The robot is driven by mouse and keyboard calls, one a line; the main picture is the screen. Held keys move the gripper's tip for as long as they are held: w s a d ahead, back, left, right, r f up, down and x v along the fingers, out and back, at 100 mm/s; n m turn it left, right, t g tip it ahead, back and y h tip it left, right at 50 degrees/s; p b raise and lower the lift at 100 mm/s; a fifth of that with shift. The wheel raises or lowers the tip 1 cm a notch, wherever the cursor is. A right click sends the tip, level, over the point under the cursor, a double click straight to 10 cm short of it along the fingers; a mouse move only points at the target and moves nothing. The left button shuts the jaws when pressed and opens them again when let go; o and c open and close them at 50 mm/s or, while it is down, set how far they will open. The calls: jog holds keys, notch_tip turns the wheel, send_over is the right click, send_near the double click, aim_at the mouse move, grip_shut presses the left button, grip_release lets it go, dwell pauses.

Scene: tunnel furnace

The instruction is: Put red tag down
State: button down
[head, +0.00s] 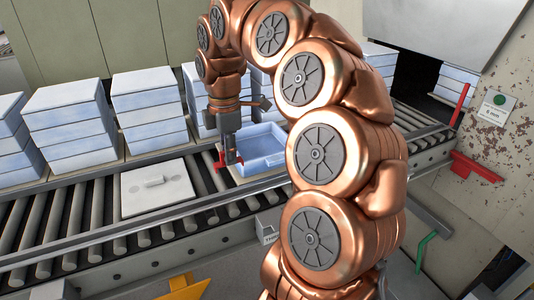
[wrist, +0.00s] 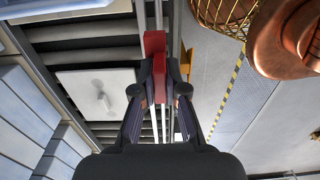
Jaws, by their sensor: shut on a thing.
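The red tag (head: 219,163) is in my gripper, beside the left end of the open blue tray on the conveyor in the head view. In the wrist view the red tag (wrist: 155,43) is a long narrow piece gripped between the fingertips. My gripper (head: 229,155) points down and is shut on it; its two dark fingers (wrist: 159,88) close around the tag in the wrist view. The tag appears above the conveyor's side rail in the wrist view. Its exact height, and whether it touches anything below, cannot be told.
The open blue tray (head: 262,148) is close to my gripper. A white plate with a handle (head: 157,187) lies on the rollers to the left. Stacks of pale trays (head: 68,118) line the back. A red bracket (head: 475,167) is on the right wall. Bare rollers (head: 70,215) lie front left.

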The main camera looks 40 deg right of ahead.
jog(key=p, duration=0.4)
send_over(276, 160)
jog(key=shift+d+f, duration=0.15)
jog(key=shift+f, duration=0.55)
jog(key=shift+f+p, duration=0.8)
jog(key=shift+f, duration=0.95)
jog(key=shift+f, duration=0.35)
jog(key=shift+f+b, duration=0.3)
jog(key=shift+b, duration=0.05)
jog(key=c, duration=1.2)
grip_release()
jog(key=shift+r, duration=0.1)
